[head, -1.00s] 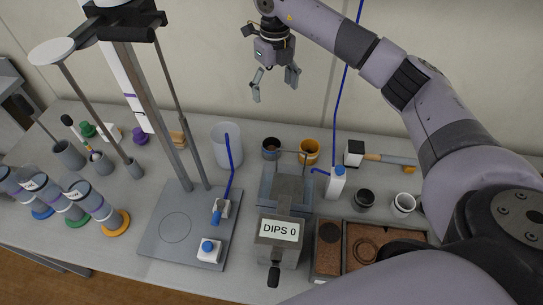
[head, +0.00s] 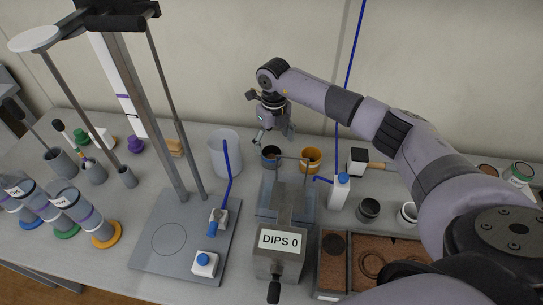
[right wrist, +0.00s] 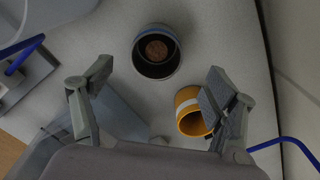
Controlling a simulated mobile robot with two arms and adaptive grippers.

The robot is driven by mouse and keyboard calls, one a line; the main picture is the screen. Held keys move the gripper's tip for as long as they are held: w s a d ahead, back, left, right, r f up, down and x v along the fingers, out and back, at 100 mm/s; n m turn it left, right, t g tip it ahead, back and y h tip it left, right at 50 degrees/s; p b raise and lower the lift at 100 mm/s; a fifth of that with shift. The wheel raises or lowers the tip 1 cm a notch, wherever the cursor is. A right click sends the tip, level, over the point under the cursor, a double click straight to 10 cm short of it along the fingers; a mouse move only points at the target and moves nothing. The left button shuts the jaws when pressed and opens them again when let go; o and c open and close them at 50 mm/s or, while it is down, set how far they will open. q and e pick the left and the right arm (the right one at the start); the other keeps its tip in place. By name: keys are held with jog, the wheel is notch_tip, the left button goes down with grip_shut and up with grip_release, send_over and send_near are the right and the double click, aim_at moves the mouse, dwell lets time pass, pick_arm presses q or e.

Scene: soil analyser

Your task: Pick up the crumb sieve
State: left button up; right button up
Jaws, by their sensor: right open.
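A dark cup-like vessel (head: 270,160) with a brown round mass inside stands at the back of the bench. An orange cup (head: 311,160) stands just to its right. I cannot tell for sure which of them is the crumb sieve. My right gripper (head: 275,137) is open and empty above the dark vessel, pointing down and partly covering it. In the right wrist view the dark vessel (right wrist: 157,67) lies beyond and between the spread fingers (right wrist: 158,88). The orange cup (right wrist: 188,122) is partly behind the right finger there. My left gripper is not in view.
A clear beaker (head: 223,160) stands left of the dark vessel. The DIPS 0 device (head: 280,240) with its metal frame is in front. A white bottle (head: 340,190) with a blue tube is to the right. Soil trays (head: 333,270) lie at the front right.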

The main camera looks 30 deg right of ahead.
aim_at(271, 153)
jog(key=shift+w+a+f+p, duration=0.1)
jog(key=shift+f+p, duration=0.15)
jog(key=shift+f, duration=0.75)
jog(key=shift+s+a+f+p, duration=0.1)
jog(key=shift+f+p, duration=0.1)
jog(key=shift+f, duration=0.8)
jog(key=shift+w+a+f+p, duration=0.1)
jog(key=shift+f+p, duration=0.15)
jog(key=shift+f, duration=0.75)
jog(key=shift+c, duration=0.4)
jog(key=c, duration=1.3)
jog(key=shift+c, duration=0.4)
jog(key=shift+r, duration=0.2)
